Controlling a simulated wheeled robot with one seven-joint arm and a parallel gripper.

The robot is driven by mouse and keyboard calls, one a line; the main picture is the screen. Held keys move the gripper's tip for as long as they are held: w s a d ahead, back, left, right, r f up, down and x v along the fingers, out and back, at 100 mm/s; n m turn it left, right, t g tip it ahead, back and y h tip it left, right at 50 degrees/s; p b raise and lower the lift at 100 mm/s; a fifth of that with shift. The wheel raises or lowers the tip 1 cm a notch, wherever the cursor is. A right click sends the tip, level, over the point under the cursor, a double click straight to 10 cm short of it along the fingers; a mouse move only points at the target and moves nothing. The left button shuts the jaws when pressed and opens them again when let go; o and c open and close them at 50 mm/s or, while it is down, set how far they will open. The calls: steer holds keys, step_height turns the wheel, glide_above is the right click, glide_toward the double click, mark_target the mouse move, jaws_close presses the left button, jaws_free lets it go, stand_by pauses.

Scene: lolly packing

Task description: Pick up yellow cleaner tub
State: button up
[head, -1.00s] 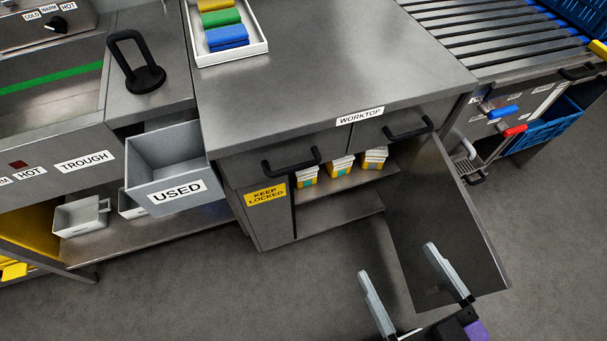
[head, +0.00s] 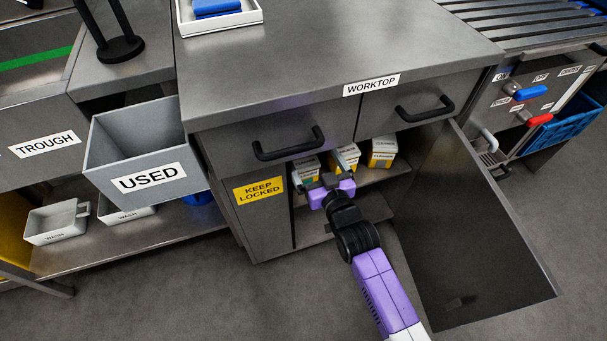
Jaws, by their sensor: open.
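Three small tubs with white lids stand in a row on the upper shelf of the open cupboard under the worktop. The right tub (head: 382,154) shows a yellow band and a label reading CLEANER. The left tub (head: 309,165) and middle tub (head: 350,151) are partly hidden by my fingers, so their labels are hard to read. My gripper (head: 319,170) is open at the cupboard mouth. Its fingers point inward, one by the left tub's left side and one in front of the middle tub. I cannot tell whether they touch either tub.
The cupboard door (head: 475,235) stands open to the right. Drawer handles (head: 289,145) jut out just above the opening. The panel with the KEEP LOCKED sign (head: 258,191) borders it on the left. The USED bin (head: 145,150) sticks out farther left.

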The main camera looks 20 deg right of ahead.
mark_target(304, 159)
steer(key=shift+g, duration=0.7)
steer(key=w+f, duration=0.1)
steer(key=f, duration=0.1)
steer(key=w+f, duration=0.2)
steer(key=shift+f, duration=0.2)
steer(key=f, duration=0.3)
steer(key=shift+s+f+g, duration=0.2)
steer(key=shift+s+g, duration=0.2)
steer(key=b+x, duration=0.1)
steer(key=x, duration=0.1)
steer(key=b+x, duration=0.1)
steer(key=x, duration=0.1)
steer(key=b+x, duration=0.1)
steer(key=x, duration=0.1)
steer(key=shift+w+d+f, duration=0.1)
steer(key=shift+w+f, duration=0.1)
steer(key=shift+f, duration=0.2)
steer(key=shift+w, duration=0.5)
steer(key=c, duration=2)
steer(key=shift+r, duration=0.15)
steer(key=shift+c, duration=0.8)
